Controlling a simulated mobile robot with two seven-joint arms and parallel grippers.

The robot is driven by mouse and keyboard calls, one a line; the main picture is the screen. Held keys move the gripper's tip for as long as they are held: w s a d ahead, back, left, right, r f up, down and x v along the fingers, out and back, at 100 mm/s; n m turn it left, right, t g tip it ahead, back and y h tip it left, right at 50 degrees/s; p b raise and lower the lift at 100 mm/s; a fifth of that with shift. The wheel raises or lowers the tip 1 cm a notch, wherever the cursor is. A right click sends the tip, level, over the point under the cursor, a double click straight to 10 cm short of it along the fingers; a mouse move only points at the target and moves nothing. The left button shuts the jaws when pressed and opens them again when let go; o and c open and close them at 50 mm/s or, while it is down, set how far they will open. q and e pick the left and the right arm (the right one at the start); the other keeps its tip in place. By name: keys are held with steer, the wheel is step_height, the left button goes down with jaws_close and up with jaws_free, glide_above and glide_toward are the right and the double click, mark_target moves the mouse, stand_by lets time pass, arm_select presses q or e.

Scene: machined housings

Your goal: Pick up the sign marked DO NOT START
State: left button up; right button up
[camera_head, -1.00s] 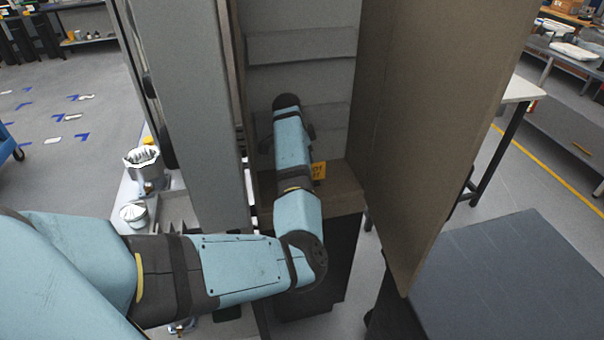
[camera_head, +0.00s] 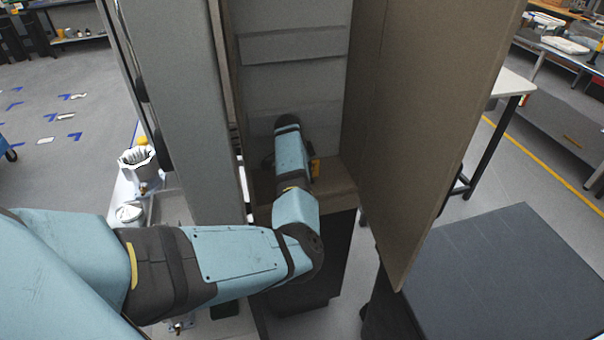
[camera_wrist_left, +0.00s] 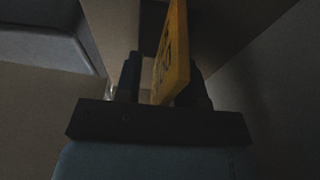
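The yellow sign (camera_wrist_left: 174,55) with dark lettering stands upright between the two fingers of my left gripper (camera_wrist_left: 163,85) in the left wrist view. A gap shows between the left finger and the sign; the right finger is partly hidden behind the sign. The fingers look apart. In the head view a small part of the sign (camera_head: 315,168) shows just right of my left wrist, low inside the cabinet. My left gripper itself is hidden there behind my arm. My right gripper is not in view.
The cabinet has a grey inner back (camera_head: 292,70) and a brown ledge (camera_head: 338,186). Its open brown door (camera_head: 430,120) rises close to the right, and a grey post (camera_head: 195,110) stands left. A dark table (camera_head: 510,270) is front right. A white ribbed part (camera_head: 138,163) sits left.

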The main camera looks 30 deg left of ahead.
arm_select(q)
steer(key=shift+f+p, duration=0.2)
steer(key=shift+p, duration=0.1)
jaws_close()
stand_by(0.4)
